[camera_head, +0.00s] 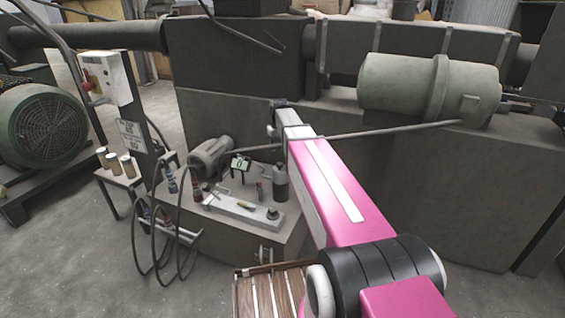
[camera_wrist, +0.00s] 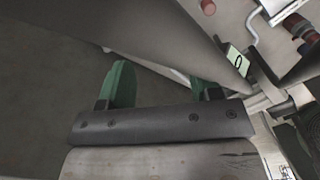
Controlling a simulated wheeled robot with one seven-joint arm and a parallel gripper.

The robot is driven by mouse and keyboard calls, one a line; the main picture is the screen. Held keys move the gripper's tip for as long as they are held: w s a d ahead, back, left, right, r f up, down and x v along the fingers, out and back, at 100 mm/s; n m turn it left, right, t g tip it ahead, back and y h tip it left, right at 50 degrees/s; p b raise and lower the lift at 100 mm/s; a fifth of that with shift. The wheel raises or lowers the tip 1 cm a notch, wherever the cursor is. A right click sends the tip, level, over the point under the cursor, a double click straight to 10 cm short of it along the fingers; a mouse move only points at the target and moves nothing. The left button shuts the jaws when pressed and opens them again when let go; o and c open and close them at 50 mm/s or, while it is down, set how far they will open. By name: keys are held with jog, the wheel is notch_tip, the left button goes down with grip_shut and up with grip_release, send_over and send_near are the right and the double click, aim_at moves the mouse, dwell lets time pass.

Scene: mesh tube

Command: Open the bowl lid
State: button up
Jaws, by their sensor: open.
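I cannot make out a bowl or its lid in either view. My gripper (camera_wrist: 161,82) shows in the wrist view as two green fingers standing apart on a dark bar. It is open, with nothing between the fingers. In the head view my pink arm reaches up from the lower right; the fingers cannot be made out there.
A bench (camera_head: 250,230) holds a motor-like machine (camera_head: 211,155), a dark bottle (camera_head: 280,182) and a small green-screened display (camera_head: 240,163), also in the wrist view (camera_wrist: 238,61). A grey cylinder (camera_head: 400,85) lies behind my arm. A brown slatted thing (camera_head: 256,294) stands at the bottom. Several cans (camera_head: 112,161) stand left.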

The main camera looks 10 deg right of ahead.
aim_at(280, 163)
notch_tip(280, 163, down, 9)
jog(key=shift+r, duration=0.1)
dwell(0.3)
